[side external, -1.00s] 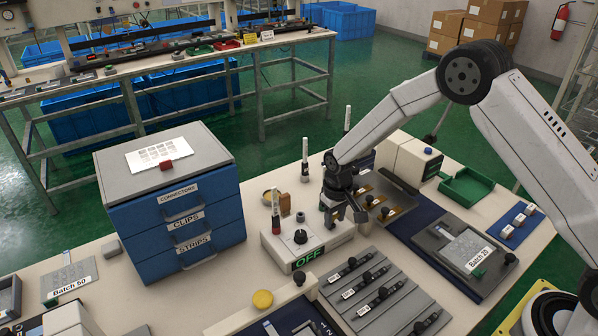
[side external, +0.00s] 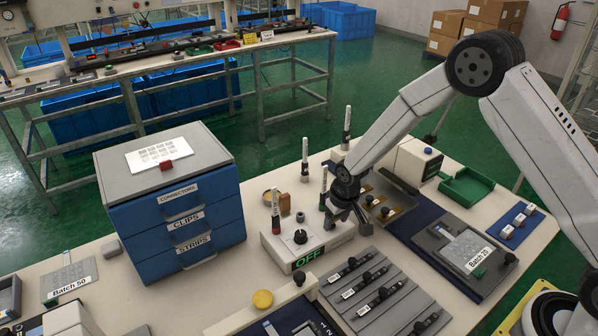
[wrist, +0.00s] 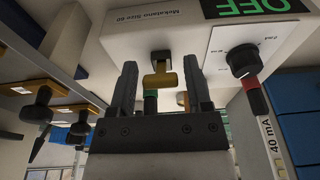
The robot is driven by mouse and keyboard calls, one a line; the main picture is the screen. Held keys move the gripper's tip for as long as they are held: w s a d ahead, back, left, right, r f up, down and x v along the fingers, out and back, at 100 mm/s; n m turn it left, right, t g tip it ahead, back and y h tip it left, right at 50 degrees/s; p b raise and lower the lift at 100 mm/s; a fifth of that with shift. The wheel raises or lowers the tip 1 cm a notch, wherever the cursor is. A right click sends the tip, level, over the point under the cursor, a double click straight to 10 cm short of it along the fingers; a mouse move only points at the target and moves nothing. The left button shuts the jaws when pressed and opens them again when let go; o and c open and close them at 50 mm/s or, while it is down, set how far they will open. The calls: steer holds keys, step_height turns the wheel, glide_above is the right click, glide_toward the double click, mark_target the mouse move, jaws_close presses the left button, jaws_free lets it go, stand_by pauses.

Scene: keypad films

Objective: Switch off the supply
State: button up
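The supply is a white box (side external: 275,247) on the bench, with a green OFF display (side external: 307,258) on its front. A black knob (side external: 300,237) is on its top. In the wrist view the box (wrist: 130,28) appears upside down, with the OFF display (wrist: 250,5) and the knob (wrist: 243,58). A small brass-coloured lever (wrist: 160,80) projects from the box there. My gripper (wrist: 160,75) is open, its fingers apart on either side of the lever. In the side view my gripper (side external: 350,222) is at the right end of the box and hides that end.
A marker labelled 40 mA (wrist: 270,135) stands beside the knob; it shows in the side view (side external: 276,212). A grey rack (side external: 380,295) with several black-handled sliders lies in front. A blue drawer cabinet (side external: 175,215) stands left. Brass plates with black knobs (side external: 385,208) lie right.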

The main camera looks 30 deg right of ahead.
steer(key=shift+o, duration=0.5)
step_height(320, 180, up, 8)
steer(key=s, duration=0.1)
steer(key=shift+s+f, duration=0.15)
steer(key=shift+s, duration=0.05)
stand_by(0.3)
steer(key=shift+s, duration=0.1)
steer(key=s+d+r, duration=0.1)
steer(key=s+r, duration=0.2)
steer(key=s, duration=0.6)
steer(key=s+d+r, duration=0.2)
steer(key=s+r, duration=0.1)
steer(key=s, duration=0.6)
steer(key=shift+s+d+t, duration=0.25)
steer(key=shift+s+t, duration=0.05)
steer(key=shift+s, duration=0.1)
